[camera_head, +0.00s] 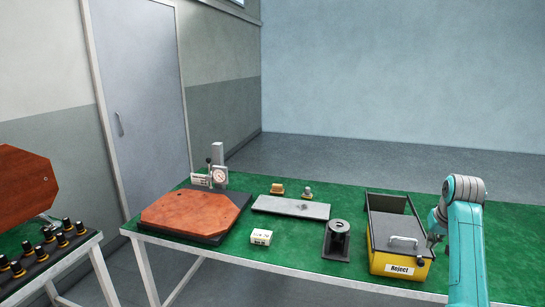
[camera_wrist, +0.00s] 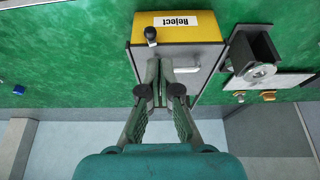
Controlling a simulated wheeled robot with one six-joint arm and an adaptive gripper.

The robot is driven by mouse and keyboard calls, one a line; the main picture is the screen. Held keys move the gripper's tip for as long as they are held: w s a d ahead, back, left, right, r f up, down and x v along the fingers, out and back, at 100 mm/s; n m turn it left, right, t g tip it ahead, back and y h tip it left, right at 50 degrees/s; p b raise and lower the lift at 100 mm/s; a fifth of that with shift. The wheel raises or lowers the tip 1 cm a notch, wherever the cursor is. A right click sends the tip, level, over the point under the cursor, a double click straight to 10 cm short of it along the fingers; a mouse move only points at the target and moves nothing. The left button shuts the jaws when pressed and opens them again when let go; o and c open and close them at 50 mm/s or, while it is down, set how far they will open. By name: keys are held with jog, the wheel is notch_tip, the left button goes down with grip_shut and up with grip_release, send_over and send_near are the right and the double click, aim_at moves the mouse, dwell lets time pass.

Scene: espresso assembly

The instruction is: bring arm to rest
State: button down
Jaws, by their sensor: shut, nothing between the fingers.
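My gripper (camera_wrist: 159,72) is shut and empty in the wrist view, its fingertips close together. It appears in front of the grey lid of the yellow Reject box (camera_wrist: 190,33); I cannot tell the gap between them. In the head view my teal arm stands at the right, and part of my gripper (camera_head: 433,232) shows beside the right edge of the Reject box (camera_head: 378,262). The arm partly hides the gripper there. The box's lid is down, with a handle on top.
Another table with several black knobs (camera_head: 45,245) is at left.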

jog(key=s+a+f+t, duration=0.1)
jog(key=s+a+f, duration=0.15)
jog(key=f, duration=0.55)
jog(key=s+a+f, duration=0.2)
jog(key=a+f, duration=0.1)
jog(key=f, duration=0.4)
jog(key=s+a+f+t, duration=0.1)
jog(key=s+a+f, duration=0.15)
jog(key=f, duration=0.55)
jog(key=s+a+f+n+t, duration=0.1)
jog(key=s+a+f+t, duration=0.1)
jog(key=s+a+f, duration=0.55)
jog(key=s+a+f+t, duration=0.1)
jog(key=s+a+f, duration=0.3)
jog(key=s, duration=0.6)
jog(key=s+a+r+n+t, duration=0.1)
jog(key=s+a+r, duration=0.15)
jog(key=s, duration=0.85)
jog(key=s+a+r+t, duration=0.1)
jog(key=s+a+t, duration=0.15)
jog(key=s, duration=0.75)
jog(key=s+a+r+t, duration=0.1)
jog(key=s+r, duration=0.7)
jog(key=s+a+r+n+t+y, duration=0.1)
jog(key=s+a+r, duration=0.1)
jog(key=s+r, duration=0.6)
jog(key=shift+a+r, duration=0.3)
jog(key=shift+r, duration=0.1)
